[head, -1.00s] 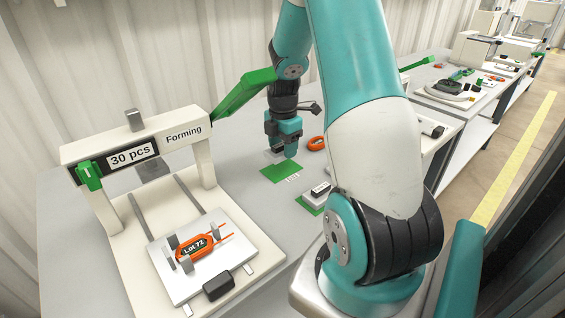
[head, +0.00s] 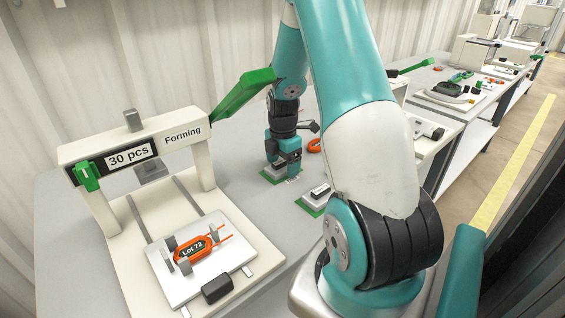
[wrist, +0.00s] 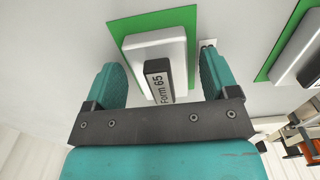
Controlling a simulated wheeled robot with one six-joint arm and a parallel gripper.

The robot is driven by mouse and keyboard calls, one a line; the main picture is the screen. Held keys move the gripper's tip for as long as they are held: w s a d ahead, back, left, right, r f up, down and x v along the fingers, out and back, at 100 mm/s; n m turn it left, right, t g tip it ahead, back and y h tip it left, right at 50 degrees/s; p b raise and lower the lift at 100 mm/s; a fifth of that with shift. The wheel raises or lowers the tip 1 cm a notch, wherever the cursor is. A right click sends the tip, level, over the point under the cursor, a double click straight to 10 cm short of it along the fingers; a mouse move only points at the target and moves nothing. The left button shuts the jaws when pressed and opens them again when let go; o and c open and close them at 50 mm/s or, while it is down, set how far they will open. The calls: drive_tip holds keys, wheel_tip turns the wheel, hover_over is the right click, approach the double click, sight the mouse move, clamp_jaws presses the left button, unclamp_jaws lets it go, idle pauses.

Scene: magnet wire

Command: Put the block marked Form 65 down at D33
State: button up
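The block marked Form 65 (wrist: 178,50) has a pale base and a black labelled top. It rests on a green mat (wrist: 128,28) in the wrist view, with green showing around its far and left sides. My gripper (wrist: 158,66) is open, its two teal fingers apart on either side of the block, with gaps to the black top. In the head view my gripper (head: 284,163) is low over the green mat (head: 267,179), and the block is mostly hidden. A small white tag (wrist: 208,43) lies by the mat; I cannot read D33 on it.
A second black-topped block (head: 320,190) sits on another green mat (head: 307,211) to the right. An orange coil (head: 314,145) lies behind it. The Forming press (head: 205,165), holding the Lot 72 coil (head: 193,249), stands at left. Bare table lies between.

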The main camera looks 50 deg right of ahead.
drive_tip(key=shift+r, duration=0.1)
wheel_tip(320, 180, up, 12)
drive_tip(key=p, duration=0.2)
idle(1.6)
